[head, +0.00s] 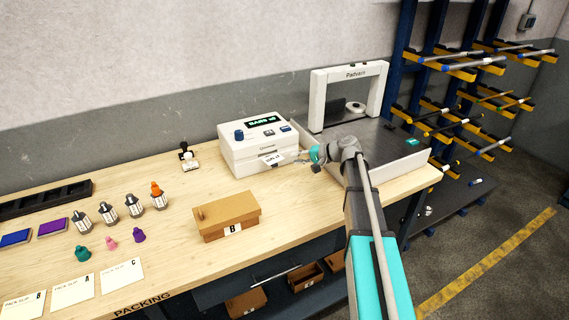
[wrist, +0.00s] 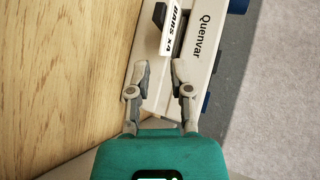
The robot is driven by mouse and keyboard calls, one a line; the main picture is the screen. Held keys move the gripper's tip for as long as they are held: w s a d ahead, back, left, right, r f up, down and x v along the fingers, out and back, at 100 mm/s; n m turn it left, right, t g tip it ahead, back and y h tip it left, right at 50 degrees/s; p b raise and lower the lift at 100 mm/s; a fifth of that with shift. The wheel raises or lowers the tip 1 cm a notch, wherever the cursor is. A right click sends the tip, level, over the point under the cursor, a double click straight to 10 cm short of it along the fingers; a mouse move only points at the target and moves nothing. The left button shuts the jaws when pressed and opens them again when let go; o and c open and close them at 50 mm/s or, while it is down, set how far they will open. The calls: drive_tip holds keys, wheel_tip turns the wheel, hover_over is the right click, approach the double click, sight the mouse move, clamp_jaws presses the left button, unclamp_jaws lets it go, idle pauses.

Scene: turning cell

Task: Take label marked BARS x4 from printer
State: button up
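The white label printer (head: 250,150) stands on the bench, and its display appears to read BARS x4. A white label (head: 272,159) sticks out of its front. In the wrist view the label (wrist: 173,27) reads BARS x4, and the printer body (wrist: 205,55) reads Quenvar. My gripper (head: 297,156) is just right of the label in the head view. In the wrist view my gripper (wrist: 161,65) has its two fingers apart with nothing between the tips. The label lies just ahead of the tips, its near end close to them.
A cardboard box marked B (head: 228,217) sits in front of the printer. A stamp (head: 188,156) stands left of it. A white Padvarn frame (head: 347,95) and a low-walled tray (head: 385,165) are at right. Several bottles and slips (head: 73,289) lie further left.

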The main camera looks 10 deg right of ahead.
sight(274, 159)
drive_tip(key=shift+b+x, duration=1)
drive_tip(key=shift+x, duration=2)
drive_tip(key=shift+c, duration=0.2)
clamp_jaws()
drive_tip(key=shift+s+r, duration=0.1)
drive_tip(key=shift+r, duration=0.05)
drive_tip(key=shift+r+p, duration=1.15)
drive_tip(key=shift+p, duration=0.15)
